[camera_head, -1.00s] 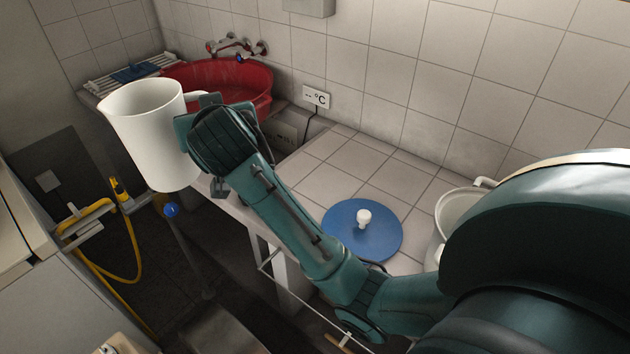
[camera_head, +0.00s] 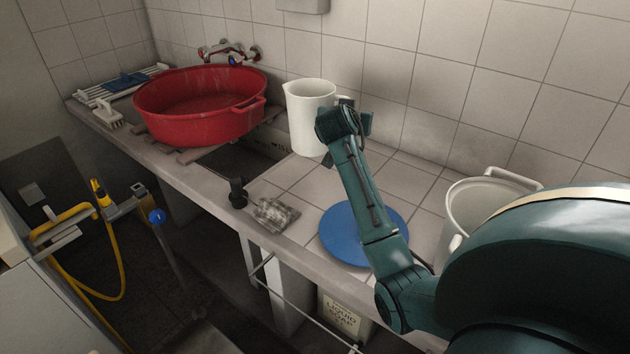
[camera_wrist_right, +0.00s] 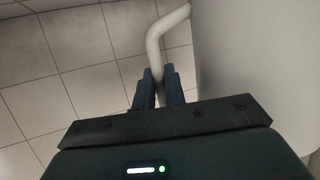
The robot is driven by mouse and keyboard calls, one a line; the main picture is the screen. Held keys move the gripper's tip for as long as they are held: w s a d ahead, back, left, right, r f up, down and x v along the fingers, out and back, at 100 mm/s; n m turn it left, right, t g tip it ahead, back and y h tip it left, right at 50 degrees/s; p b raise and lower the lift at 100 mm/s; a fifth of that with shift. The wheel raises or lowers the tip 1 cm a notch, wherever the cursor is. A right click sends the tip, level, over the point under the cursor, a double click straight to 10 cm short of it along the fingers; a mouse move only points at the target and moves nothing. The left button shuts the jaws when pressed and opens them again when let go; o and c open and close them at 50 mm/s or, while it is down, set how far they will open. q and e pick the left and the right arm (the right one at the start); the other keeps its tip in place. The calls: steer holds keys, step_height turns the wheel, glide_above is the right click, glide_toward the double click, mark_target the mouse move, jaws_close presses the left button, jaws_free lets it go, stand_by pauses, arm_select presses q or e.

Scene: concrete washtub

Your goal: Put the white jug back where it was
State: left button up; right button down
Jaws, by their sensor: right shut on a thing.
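The white jug (camera_head: 306,118) is upright at the back of the tiled counter, near the wall, in the head view. I cannot tell whether its base touches the tiles. My right gripper (camera_head: 350,110) is at the jug's right side, shut on its handle. In the right wrist view the fingers (camera_wrist_right: 160,88) close around the lower part of the white handle (camera_wrist_right: 165,35), and the jug's body (camera_wrist_right: 255,60) fills the right side. My left gripper is not in view.
A red basin (camera_head: 200,128) stands left of the jug over the sink. A blue round lid (camera_head: 345,238) lies on the tiles (camera_head: 300,185) below my forearm. A white pot (camera_head: 480,200) stands at the right. A grey cloth (camera_head: 274,214) and a black tap-like piece (camera_head: 237,192) are at the front edge.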

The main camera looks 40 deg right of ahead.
steer(key=f, duration=0.4)
steer(key=shift+s+d+f, duration=0.1)
steer(key=shift+d+f, duration=0.05)
steer(key=shift+d, duration=0.05)
steer(key=shift+f+b, duration=0.3)
steer(key=shift+f, duration=2.6)
steer(key=shift+f, duration=0.15)
steer(key=c, duration=1.5)
jaws_free()
steer(key=shift+o, duration=0.2)
steer(key=v, duration=1.2)
